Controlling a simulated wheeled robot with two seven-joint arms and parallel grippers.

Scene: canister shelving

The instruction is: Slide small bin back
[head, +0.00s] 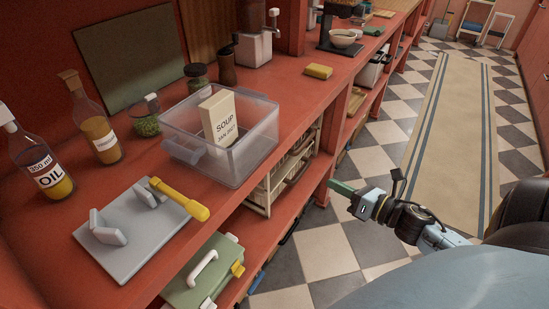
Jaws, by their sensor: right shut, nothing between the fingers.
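A clear plastic bin (245,150) stands open-topped on the red counter, its near lower corner close to the counter's front edge. A cream soup box (218,116) stands upright inside it. My right gripper (345,190) is shut and empty, out over the floor to the right of the bin and apart from it and the counter. My left gripper is not in view.
Oil bottles (98,134), a grey board (130,242) and a yellow-handled tool (180,200) are to the left. A yellow sponge (319,71) lies right. Shelves below hold a rack and green case.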

